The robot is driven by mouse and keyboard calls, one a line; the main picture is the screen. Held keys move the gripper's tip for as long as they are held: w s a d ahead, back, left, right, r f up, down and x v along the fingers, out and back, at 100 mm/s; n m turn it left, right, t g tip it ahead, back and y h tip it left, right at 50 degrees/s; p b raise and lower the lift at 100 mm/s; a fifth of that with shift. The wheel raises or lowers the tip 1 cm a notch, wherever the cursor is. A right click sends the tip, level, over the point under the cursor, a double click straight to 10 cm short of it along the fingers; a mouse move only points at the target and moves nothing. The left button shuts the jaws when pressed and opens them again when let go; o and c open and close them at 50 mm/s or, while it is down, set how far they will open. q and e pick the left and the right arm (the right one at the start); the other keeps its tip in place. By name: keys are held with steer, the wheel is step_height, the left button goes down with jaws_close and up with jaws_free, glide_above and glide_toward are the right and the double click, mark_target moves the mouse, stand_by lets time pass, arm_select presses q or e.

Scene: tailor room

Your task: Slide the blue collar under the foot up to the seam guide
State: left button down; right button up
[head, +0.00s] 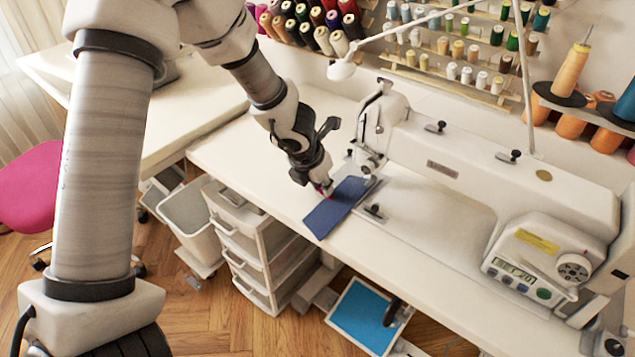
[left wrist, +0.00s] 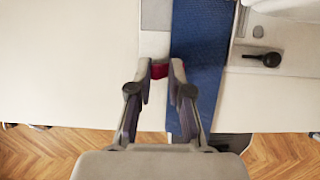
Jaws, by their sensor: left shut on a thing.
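The blue collar (head: 333,212) lies flat on the white sewing table, its far end close to the machine's foot area (head: 368,165). It also shows in the left wrist view (left wrist: 200,60) as a long strip, its near end at the table's front edge. My left gripper (head: 326,188) is low over the table at the collar's left edge. In the left wrist view, its fingers (left wrist: 161,72) are shut on a small red piece (left wrist: 159,70); whether this is fixed to the collar I cannot tell. A black-knobbed metal part (head: 375,211), perhaps the seam guide, sits right of the collar.
The white sewing machine (head: 455,165) fills the table's right side. A lamp (head: 342,70) hangs behind, below racks of thread spools. White drawers (head: 250,250) stand under the table. The tabletop (head: 255,155) left of my gripper is clear.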

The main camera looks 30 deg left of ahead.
arm_select(q)
steer(key=shift+d, duration=0.1)
steer(key=c, duration=1)
jaws_free()
steer(key=v, duration=1.2)
